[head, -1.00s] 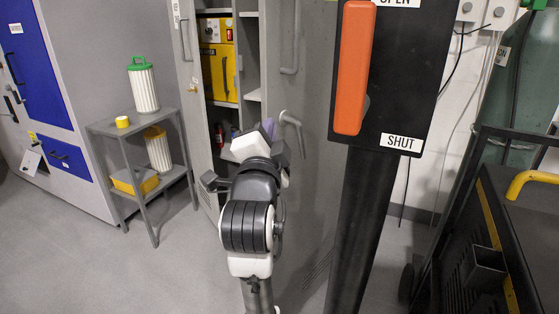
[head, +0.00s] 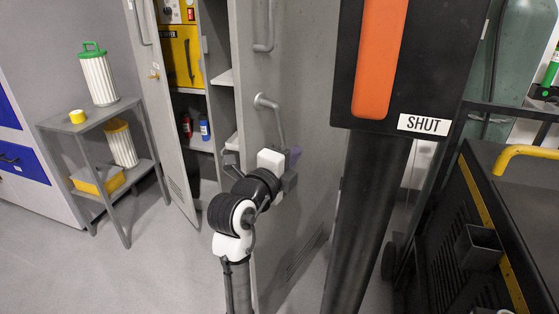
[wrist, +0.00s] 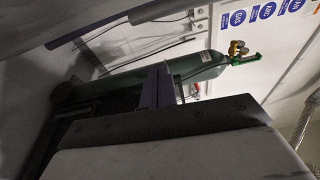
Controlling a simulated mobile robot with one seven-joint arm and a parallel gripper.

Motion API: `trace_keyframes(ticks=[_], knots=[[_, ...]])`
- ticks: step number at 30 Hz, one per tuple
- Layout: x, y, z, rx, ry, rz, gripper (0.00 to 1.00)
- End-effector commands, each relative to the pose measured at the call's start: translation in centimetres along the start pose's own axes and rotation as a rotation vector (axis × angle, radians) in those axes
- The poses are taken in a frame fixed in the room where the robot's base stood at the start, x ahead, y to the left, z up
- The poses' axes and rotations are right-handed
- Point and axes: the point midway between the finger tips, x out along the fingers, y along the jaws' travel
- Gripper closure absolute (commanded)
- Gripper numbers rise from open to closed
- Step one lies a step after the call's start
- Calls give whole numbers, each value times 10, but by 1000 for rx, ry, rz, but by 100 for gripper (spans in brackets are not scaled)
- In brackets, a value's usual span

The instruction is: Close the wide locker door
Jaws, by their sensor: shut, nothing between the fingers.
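The wide locker door (head: 305,95) is grey and stands open, with its outer face towards me and a gap into the locker at its left edge. A lever handle (head: 266,103) and a bar handle (head: 264,47) are on that face. My gripper (head: 292,158) is in front of the outer face, just below and right of the lever handle. Its purple fingers also show in the wrist view (wrist: 158,88), closed together and empty. I cannot tell whether they touch the door.
A narrower locker door (head: 168,110) stands open at left, with shelves holding a yellow box (head: 182,57) and bottles. A black post (head: 370,220) with an orange lever (head: 378,60) stands close at right. A black cart (head: 470,230) is further right. A small shelf (head: 85,120) stands left.

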Motion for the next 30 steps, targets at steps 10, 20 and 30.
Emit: trace_keyframes(ticks=[10, 20, 30], knots=[[27, -2, 33, -1, -2, 1, 100], [28, 0, 39, 0, -1, 0, 100], [27, 1, 45, 1, 8, -1, 100]])
